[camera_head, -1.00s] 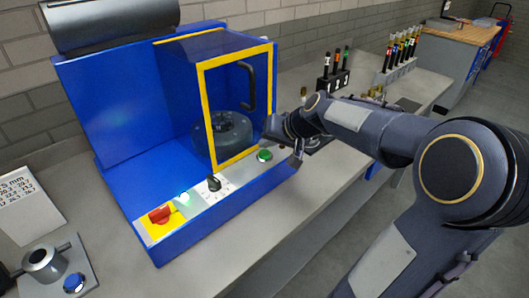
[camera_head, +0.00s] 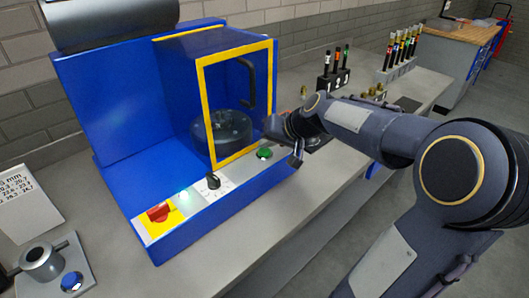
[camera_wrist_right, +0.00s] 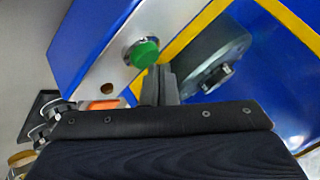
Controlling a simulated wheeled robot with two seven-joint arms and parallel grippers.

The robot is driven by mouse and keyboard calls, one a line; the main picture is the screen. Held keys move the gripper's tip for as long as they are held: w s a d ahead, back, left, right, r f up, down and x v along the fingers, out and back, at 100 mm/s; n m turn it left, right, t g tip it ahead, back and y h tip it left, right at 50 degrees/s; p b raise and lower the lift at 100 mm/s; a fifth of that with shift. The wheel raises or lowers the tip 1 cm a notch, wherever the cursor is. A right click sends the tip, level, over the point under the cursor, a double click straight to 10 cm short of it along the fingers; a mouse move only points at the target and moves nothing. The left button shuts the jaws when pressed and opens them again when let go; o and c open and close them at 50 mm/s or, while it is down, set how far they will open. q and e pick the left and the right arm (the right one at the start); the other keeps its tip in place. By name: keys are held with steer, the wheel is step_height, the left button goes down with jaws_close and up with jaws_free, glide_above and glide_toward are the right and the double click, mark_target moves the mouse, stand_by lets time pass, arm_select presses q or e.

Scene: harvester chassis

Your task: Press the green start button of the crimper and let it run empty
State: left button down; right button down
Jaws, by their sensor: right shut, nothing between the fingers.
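The blue crimper (camera_head: 120,120) stands on the bench with a yellow-framed clear guard (camera_head: 205,110), which looks closed over a round die head (camera_head: 222,130). The green start button (camera_head: 264,153) sits on its front panel, just below the guard. It also shows in the wrist view (camera_wrist_right: 143,52), round and uncovered. My right gripper (camera_head: 282,135) is beside the button, above and to its right in the head view. My left gripper is out of view.
A red switch (camera_head: 160,211) on a yellow plate, a black dial (camera_head: 213,181) and a lit green lamp (camera_head: 188,193) share the panel. A fixture with a blue button (camera_head: 72,282) is at lower left. Tool racks (camera_head: 334,80) stand behind my right arm.

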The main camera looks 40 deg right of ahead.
mark_target(267, 152)
steer(key=shift+f+b, duration=0.45)
steer(key=shift+b, duration=0.05)
stand_by(0.7)
steer(key=shift+r, duration=0.1)
steer(key=shift+r+p, duration=0.7)
steer(key=shift+r, duration=0.05)
steer(key=shift+r, duration=0.1)
step_height(267, 152, up, 5)
steer(key=p, duration=0.4)
stand_by(0.4)
stand_by(0.4)
